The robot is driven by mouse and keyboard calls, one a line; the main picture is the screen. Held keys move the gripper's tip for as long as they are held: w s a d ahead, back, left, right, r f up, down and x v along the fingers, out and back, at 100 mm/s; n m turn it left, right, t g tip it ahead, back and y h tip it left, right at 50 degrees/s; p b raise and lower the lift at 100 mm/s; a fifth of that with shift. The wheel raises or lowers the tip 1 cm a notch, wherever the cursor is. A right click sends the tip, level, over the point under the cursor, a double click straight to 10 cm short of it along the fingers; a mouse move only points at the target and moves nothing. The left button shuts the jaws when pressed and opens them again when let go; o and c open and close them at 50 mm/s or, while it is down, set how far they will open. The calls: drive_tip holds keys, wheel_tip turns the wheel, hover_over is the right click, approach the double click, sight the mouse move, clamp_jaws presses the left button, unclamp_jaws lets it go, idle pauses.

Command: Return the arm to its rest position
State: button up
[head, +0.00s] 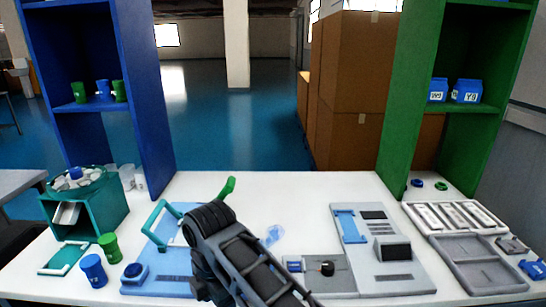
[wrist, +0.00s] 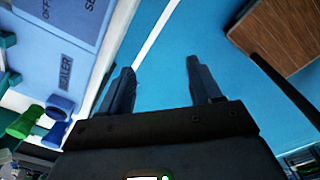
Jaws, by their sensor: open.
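My arm (head: 245,255) reaches up from the bottom middle of the head view, in front of the blue sealer station. My gripper (wrist: 160,85) shows in the wrist view with its two dark fingers apart and nothing between them. Blue floor lies beyond the fingers, past the table's edge. The gripper's fingers cannot be made out in the head view. The blue sealer (wrist: 65,50) lies at the upper left of the wrist view, and its blue base (head: 155,270) shows in the head view, partly hidden by my arm.
A blue cup (head: 93,270) and a green cup (head: 109,247) stand left of the sealer. A grey device (head: 400,280) and grey trays (head: 475,270) fill the right side. A blue shelf (head: 145,90) and a green shelf (head: 420,130) rise behind. The white table's (head: 300,190) back middle is clear.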

drive_tip(key=s+d+f+m+t+y, duration=0.15)
drive_tip(key=s+f+m+y, duration=0.25)
drive_tip(key=s+f+m, duration=0.5)
drive_tip(key=s+d+f+m+t+y, duration=0.1)
drive_tip(key=s+d+f+m+t, duration=0.15)
drive_tip(key=s+d, duration=0.3)
drive_tip(key=s+d+f+m+t, duration=0.2)
drive_tip(key=s+d+m+t, duration=0.15)
drive_tip(key=s, duration=0.35)
drive_tip(key=s+d+r+m+t+h, duration=0.35)
drive_tip(key=s+d+r+m, duration=0.5)
drive_tip(key=s+d, duration=0.5)
drive_tip(key=s+d+r+m+t+h, duration=0.1)
drive_tip(key=s+d+r+t, duration=0.1)
drive_tip(key=r, duration=0.5)
drive_tip(key=s+d+r+m+t+h, duration=0.1)
drive_tip(key=s+d+r+m, duration=0.1)
drive_tip(key=s+d+r, duration=0.2)
wheel_tip(320, 180, up, 4)
drive_tip(key=d, duration=0.2)
drive_tip(key=shift+d+f+t, duration=0.2)
drive_tip(key=shift+d+t, duration=0.15)
drive_tip(key=shift+t, duration=0.05)
drive_tip(key=shift+s, duration=0.1)
drive_tip(key=shift+c, duration=0.4)
